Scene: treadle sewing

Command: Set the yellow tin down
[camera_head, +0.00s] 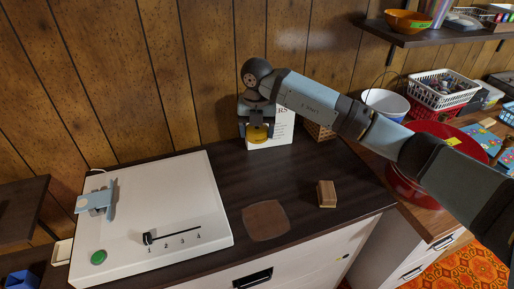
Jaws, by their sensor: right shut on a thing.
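The yellow tin (258,134) is in my right gripper (257,124), which points down and is shut on it. The tin is near the back of the dark tabletop (200,155), in front of a white card with red lettering (284,128). I cannot tell whether its underside touches the top. A brown, rounded patch or mat (265,220) lies bare nearer the front edge. My left gripper is not in view.
A white panel with a green button (98,257) and a slider (148,239) fills the left. A small wooden block (326,194) sits right of the mat. A red tub (405,190), white bucket (386,103) and baskets (440,88) stand at right, partly behind my arm.

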